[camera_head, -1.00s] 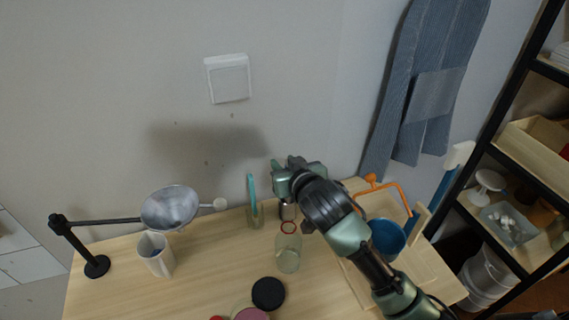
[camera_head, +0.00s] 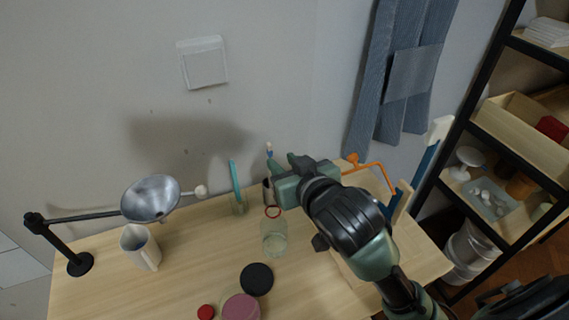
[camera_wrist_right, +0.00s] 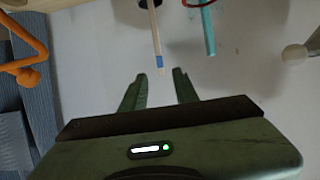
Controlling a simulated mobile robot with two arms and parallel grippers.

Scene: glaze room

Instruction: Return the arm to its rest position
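My right arm reaches in from the lower right in the head view, over the right part of the table (camera_head: 190,230). My right gripper (camera_head: 281,163) is above the table's back edge, beside a thin brush (camera_head: 269,150) with a blue band. In the right wrist view the gripper (camera_wrist_right: 158,83) has its two fingers apart with nothing held. The brush (camera_wrist_right: 157,50) stands in a dark holder, its end in line with the gap but apart from the fingers. My left gripper is not in view.
A glass jar (camera_head: 274,240), a holder with a teal stick (camera_head: 237,185), a black disc (camera_head: 257,279) and a white cup (camera_head: 140,247) stand on the table. A metal bowl on a stand (camera_head: 151,199) is at left. An orange tool (camera_head: 374,172) and shelf (camera_head: 475,125) are at right.

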